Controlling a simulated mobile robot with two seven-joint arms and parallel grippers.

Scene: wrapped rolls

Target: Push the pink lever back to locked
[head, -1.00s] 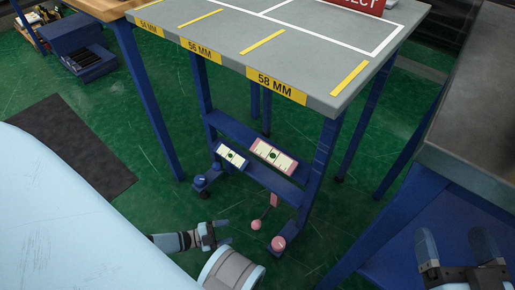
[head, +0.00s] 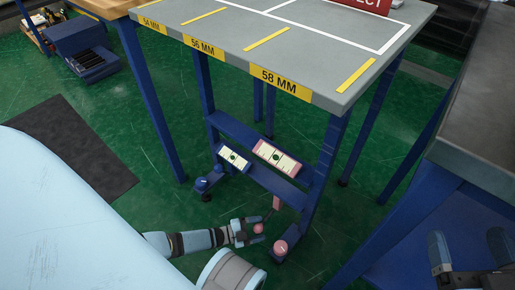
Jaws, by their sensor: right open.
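The pink lever (head: 277,203) sits low on the table's blue frame, with a thin rod to a round pink knob (head: 258,229). A larger pink ball (head: 280,247) stands on the frame's foot beside it. My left gripper (head: 256,229) is open at the knob, its fingers above and below it in the picture; I cannot tell if they touch it. A pink-edged label plate (head: 276,156) is on the shelf bar above. My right gripper (head: 469,249) is open and empty at the lower right, far from the lever.
A blue ball (head: 202,184) and a blue-edged label plate (head: 233,157) are on the same frame, to the left. The grey table (head: 300,50) overhangs the lever. A dark bench (head: 475,135) stands at right. Green floor lies around the frame.

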